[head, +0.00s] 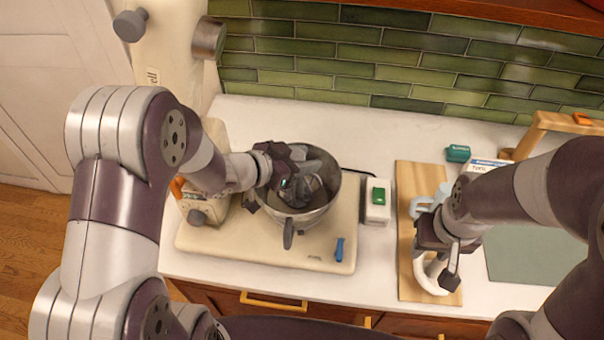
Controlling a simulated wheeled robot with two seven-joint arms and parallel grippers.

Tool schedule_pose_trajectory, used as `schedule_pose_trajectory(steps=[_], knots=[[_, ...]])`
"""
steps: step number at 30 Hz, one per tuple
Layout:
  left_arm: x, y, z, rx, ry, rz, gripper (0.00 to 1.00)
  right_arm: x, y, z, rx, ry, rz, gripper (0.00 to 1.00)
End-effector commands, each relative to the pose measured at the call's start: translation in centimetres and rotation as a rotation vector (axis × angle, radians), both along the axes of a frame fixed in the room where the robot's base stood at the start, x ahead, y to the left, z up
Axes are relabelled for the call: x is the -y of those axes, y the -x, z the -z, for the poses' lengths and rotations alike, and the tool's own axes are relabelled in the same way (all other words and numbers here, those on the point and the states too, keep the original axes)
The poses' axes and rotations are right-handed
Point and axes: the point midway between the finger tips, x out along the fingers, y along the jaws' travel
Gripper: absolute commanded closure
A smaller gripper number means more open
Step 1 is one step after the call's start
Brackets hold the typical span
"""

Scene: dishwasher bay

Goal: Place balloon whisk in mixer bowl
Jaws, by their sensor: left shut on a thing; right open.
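The metal mixer bowl (331,203) stands on the mixer's cream base, with its dark handle toward the front. My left gripper (288,186) is over and partly inside the bowl, shut on the balloon whisk (314,183). The whisk is largely hidden by the gripper; a greyish part of it shows within the bowl's rim. Whether it touches the bowl's bottom cannot be told. My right gripper (445,262) is open above the wooden board (416,178), close to a white curved object (429,275), with no whisk in it.
The cream mixer head (168,55) is tilted up behind the bowl. A blue piece (339,249) lies on the mixer base (270,249). A white box with a green top (377,213) stands right of the bowl. A teal item (457,153) and a grey-green mat (520,262) lie farther right.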

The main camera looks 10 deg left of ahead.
Motion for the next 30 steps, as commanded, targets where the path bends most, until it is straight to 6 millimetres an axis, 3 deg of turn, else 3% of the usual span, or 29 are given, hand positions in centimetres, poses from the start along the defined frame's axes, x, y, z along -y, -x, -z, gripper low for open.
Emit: schedule_pose_trajectory(steps=[3, 6, 17, 18, 20, 30], knots=[[0.0, 0.0, 2.4, -0.005, 0.001, -0.001, 1.0, 0.0, 0.0, 0.0, 0.0, 0.0, 0.0, 0.57], [0.0, 0.0, 3.4, -0.001, 0.0, 0.0, 1.0, 0.0, 0.0, 0.0, 0.0, 0.0, 0.0, 0.57], [0.0, 0.0, 3.9, 0.0, 0.0, 0.0, 1.0, 0.0, 0.0, 0.4, 0.0, 0.0, 0.0, 0.57], [0.0, 0.0, 3.8, -0.001, 0.0, 0.0, 0.5, 0.0, 0.0, 0.3, 0.0, 0.0, 0.0, 0.57], [0.0, 0.0, 3.8, -0.001, 0.0, 0.0, 0.34, 0.0, 0.0, 0.2, 0.0, 0.0, 0.0, 0.57], [0.0, 0.0, 3.1, -0.001, -0.001, 0.0, 0.34, 0.0, 0.0, -0.3, 0.0, 0.0, 0.0, 0.57]])
